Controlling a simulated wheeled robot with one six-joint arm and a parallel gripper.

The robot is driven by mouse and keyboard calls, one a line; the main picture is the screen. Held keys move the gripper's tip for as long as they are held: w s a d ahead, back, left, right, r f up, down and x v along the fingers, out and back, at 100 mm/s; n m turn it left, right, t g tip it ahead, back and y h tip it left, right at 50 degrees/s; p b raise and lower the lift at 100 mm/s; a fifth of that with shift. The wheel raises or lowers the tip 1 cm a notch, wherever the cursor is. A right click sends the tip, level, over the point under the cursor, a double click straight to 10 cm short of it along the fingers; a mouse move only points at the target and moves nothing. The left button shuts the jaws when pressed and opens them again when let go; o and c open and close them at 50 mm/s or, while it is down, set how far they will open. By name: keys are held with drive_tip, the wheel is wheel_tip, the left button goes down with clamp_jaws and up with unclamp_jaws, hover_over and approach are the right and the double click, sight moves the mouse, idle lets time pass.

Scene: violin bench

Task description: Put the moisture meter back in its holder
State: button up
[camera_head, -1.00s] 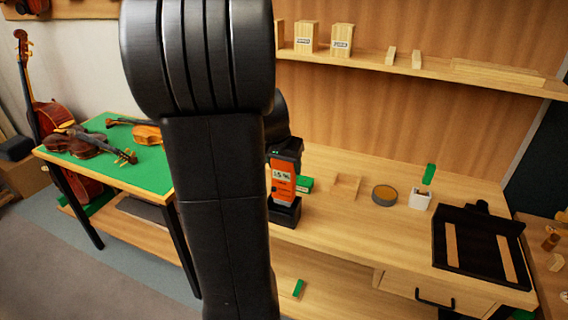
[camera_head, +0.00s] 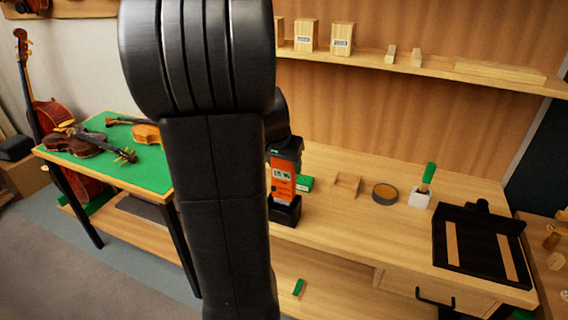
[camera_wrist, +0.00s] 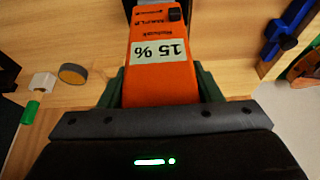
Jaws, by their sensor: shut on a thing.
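The moisture meter (camera_head: 283,186) is an orange and black block with a pale display reading about 15 %. It also shows in the wrist view (camera_wrist: 160,88), with its display upside down. My gripper (camera_wrist: 161,78) is shut on it, with a dark green finger on each side. In the head view the meter is close to upright, its lower end at a black block-shaped holder (camera_head: 285,213) near the bench's front edge. I cannot tell whether it is inside the holder or just above it. My arm hides part of that area.
On the bench (camera_head: 335,225) stand a green box (camera_head: 304,184), a small wooden stand (camera_head: 347,184), a round tin (camera_head: 384,194) and a white cup (camera_head: 419,198) with a green-topped tool. A black tray (camera_head: 479,249) lies at the right. A green table with violins stands left.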

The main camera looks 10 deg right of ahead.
sight(284, 177)
drive_tip(key=shift+f+b, duration=2.2)
drive_tip(key=shift+f, duration=0.25)
drive_tip(key=o, duration=1.2)
drive_tip(key=v, duration=1.3)
drive_tip(key=shift+s+r, duration=0.15)
drive_tip(key=shift+r, duration=0.2)
